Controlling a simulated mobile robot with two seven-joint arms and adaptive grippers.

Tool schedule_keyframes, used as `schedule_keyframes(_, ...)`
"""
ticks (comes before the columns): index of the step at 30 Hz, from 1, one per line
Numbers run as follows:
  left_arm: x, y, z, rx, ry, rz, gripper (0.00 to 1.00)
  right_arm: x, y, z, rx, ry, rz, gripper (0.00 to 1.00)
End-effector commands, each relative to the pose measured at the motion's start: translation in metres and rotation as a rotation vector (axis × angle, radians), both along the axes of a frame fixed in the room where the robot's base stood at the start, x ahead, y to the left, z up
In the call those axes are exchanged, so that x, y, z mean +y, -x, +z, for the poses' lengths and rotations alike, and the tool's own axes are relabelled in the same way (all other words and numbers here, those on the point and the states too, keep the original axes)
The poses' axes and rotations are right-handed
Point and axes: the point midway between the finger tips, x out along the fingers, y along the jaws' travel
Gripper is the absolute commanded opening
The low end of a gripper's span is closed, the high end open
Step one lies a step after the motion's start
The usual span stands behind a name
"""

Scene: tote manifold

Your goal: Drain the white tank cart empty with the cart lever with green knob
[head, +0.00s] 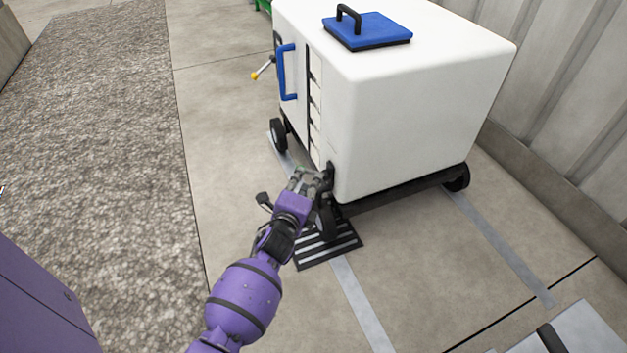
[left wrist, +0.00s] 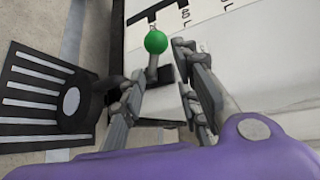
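The white tank cart (head: 430,110) stands on the floor. Its blue lid (head: 368,28) is on top. My left gripper (head: 312,178) is at the cart's lower near corner. In the left wrist view, the green knob (left wrist: 156,42) sits on a short grey lever (left wrist: 152,70) by the white cart wall (left wrist: 245,50). The left gripper (left wrist: 160,66) is open, with a finger on either side of the lever. I cannot tell whether either finger touches it. In the head view my gripper largely hides the lever. My right gripper is not in view.
A striped black floor grate (head: 328,245) lies beneath the cart's near corner. A lever with a yellow knob (head: 255,76) and a blue handle (head: 287,72) are on the cart's left side. A corrugated wall (head: 570,80) stands at right. Open floor (head: 225,150) lies left of the cart.

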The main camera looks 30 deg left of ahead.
Motion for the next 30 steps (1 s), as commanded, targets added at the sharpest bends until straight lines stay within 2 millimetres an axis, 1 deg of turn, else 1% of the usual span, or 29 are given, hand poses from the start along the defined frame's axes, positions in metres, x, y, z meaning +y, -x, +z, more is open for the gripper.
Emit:
schedule_keyframes(1,0.007,0.005,-0.007,0.03,-0.082,-0.012,0.3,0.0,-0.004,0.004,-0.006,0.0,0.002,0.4)
schedule_keyframes(3,0.008,0.006,-0.01,0.055,-0.185,-0.038,0.3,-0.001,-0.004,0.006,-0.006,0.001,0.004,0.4)
schedule_keyframes(6,0.006,0.005,-0.009,0.073,-0.291,-0.07,0.3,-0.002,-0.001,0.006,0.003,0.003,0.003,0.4)
schedule_keyframes(9,0.005,0.004,-0.008,0.082,-0.343,-0.085,0.3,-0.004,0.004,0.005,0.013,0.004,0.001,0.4)
schedule_keyframes(11,0.006,0.001,-0.01,0.085,-0.356,-0.088,0.3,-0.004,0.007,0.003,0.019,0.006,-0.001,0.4)
schedule_keyframes(14,0.008,-0.011,-0.013,0.084,-0.357,-0.088,0.3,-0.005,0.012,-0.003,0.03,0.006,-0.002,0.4)
schedule_keyframes(19,0.015,-0.037,-0.021,0.084,-0.355,-0.089,0.3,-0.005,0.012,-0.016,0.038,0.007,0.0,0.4)
schedule_keyframes(24,0.02,-0.059,-0.026,0.086,-0.354,-0.088,0.3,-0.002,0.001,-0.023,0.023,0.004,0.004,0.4)
schedule_keyframes(27,0.022,-0.065,-0.026,0.086,-0.354,-0.088,0.3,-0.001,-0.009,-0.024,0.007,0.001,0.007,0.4)
schedule_keyframes(30,0.023,-0.068,-0.026,0.086,-0.353,-0.087,0.3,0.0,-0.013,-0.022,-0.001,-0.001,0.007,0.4)
